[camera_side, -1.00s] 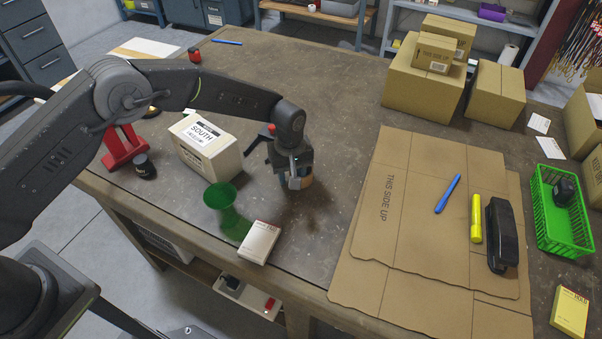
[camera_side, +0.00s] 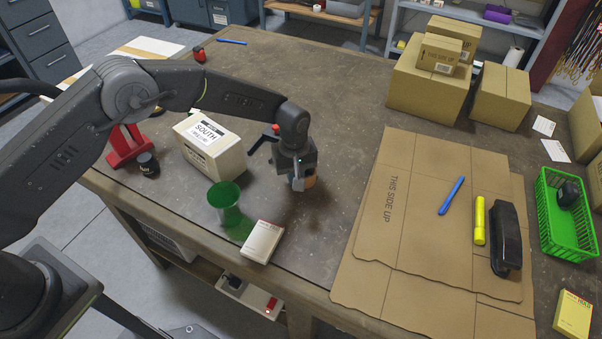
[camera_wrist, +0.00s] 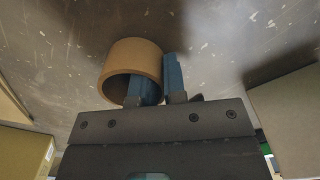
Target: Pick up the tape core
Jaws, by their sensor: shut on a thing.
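The tape core (camera_wrist: 133,60) is a brown cardboard ring. In the wrist view one blue finger is inside the ring and the other is outside it, so my gripper (camera_wrist: 160,80) is shut on the ring's wall. In the side view the tape core (camera_side: 310,181) shows as a small tan patch beside the fingers of my gripper (camera_side: 299,183), mostly hidden by them. It is at or just above the table; I cannot tell whether it touches.
A white SOUTH box (camera_side: 212,150) and a green cup (camera_side: 226,198) stand to the left. A small white-and-red box (camera_side: 262,242) lies at the table's front edge. Flat cardboard (camera_side: 415,165) with a pen, highlighter and stapler is to the right.

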